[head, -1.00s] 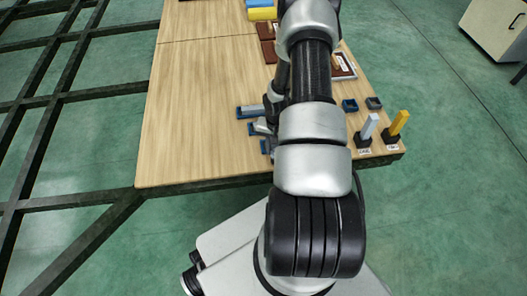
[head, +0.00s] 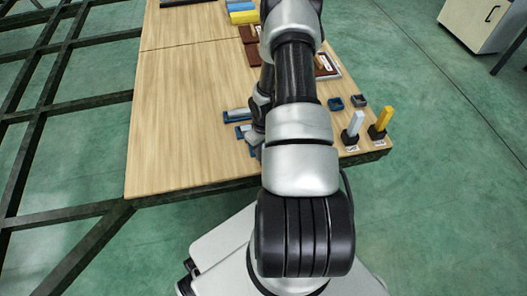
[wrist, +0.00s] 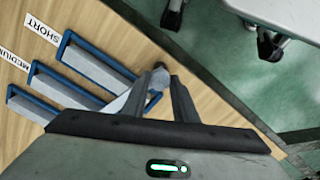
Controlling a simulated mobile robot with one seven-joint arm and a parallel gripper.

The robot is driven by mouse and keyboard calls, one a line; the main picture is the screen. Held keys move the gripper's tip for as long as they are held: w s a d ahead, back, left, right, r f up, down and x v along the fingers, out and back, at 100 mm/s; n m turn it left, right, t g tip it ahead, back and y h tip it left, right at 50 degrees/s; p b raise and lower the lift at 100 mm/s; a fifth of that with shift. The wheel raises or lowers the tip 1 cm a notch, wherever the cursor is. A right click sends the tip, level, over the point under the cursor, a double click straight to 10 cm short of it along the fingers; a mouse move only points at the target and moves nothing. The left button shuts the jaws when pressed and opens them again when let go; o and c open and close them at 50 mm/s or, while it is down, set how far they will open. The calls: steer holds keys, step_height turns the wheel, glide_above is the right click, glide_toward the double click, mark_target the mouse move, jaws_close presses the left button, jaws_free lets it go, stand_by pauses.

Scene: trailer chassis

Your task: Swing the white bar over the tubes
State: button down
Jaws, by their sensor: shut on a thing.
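In the wrist view, tubes of light grey lie in blue trays (wrist: 70,40) on the wooden table, beside the labels SHORT and MEDIUM. A whitish bar (wrist: 118,104) slants from the tray ends to my gripper (wrist: 161,80). My gripper's dark fingers are close together at its rounded grey end, shut on it. The gripper body hides part of the bar. In the head view, the trays (head: 237,115) show left of my arm, which hides the gripper. An upright white bar (head: 355,123) and a yellow bar (head: 382,118) stand in dark holders at the right.
The left part of the table (head: 180,120) is clear. Two small dark blue and grey boxes (head: 336,103) sit right of my arm. Brown trays and blue and yellow blocks (head: 242,17) lie at the back. Dark metal beams (head: 75,105) run beside the table.

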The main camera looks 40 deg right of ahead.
steer(key=shift+n, duration=1.5)
steer(key=c, duration=1.4)
jaws_free()
steer(key=shift+r, duration=0.15)
step_height(320, 180, up, 17)
steer(key=p, duration=0.5)
steer(key=shift+r, duration=0.15)
